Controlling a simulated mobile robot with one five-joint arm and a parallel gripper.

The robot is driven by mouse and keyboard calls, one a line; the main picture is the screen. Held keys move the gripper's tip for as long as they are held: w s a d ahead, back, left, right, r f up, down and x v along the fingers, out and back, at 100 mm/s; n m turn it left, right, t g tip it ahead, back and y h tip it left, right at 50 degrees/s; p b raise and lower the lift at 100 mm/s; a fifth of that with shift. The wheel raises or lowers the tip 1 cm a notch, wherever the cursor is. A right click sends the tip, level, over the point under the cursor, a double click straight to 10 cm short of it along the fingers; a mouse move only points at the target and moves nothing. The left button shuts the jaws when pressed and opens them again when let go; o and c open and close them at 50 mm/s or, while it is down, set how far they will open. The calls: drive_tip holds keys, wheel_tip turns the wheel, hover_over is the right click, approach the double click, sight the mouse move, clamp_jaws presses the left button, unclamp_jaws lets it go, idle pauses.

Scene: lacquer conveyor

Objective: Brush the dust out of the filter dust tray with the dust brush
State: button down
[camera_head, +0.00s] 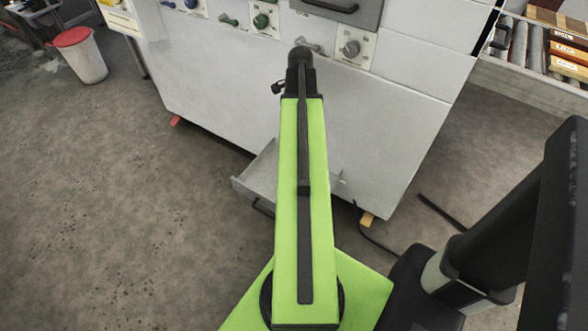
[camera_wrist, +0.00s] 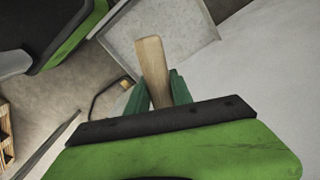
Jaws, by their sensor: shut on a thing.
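The filter dust tray (camera_head: 258,172) is a grey metal tray sticking out low from the front of the white machine. My arm hides part of it in the head view. It also shows at the top of the wrist view (camera_wrist: 195,28), its grey floor bare where visible; I cannot make out dust. My gripper (camera_wrist: 158,92) has its green fingers shut on the pale wooden handle of the dust brush (camera_wrist: 152,62). The handle overlaps the tray in the picture; I cannot tell whether they touch. The bristles are not visible. My arm hides the gripper in the head view.
The white machine (camera_head: 400,125) carries knobs and a grey drawer (camera_head: 345,12) above the tray. The floor at left is mostly clear.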

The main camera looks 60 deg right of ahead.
wheel_tip(320, 180, down, 25)
drive_tip(key=a+b, duration=0.2)
drive_tip(key=b, duration=2)
drive_tip(key=shift+s+a+m+b, duration=0.15)
drive_tip(key=shift+s+m+b, duration=0.1)
drive_tip(key=shift+m+b, duration=0.15)
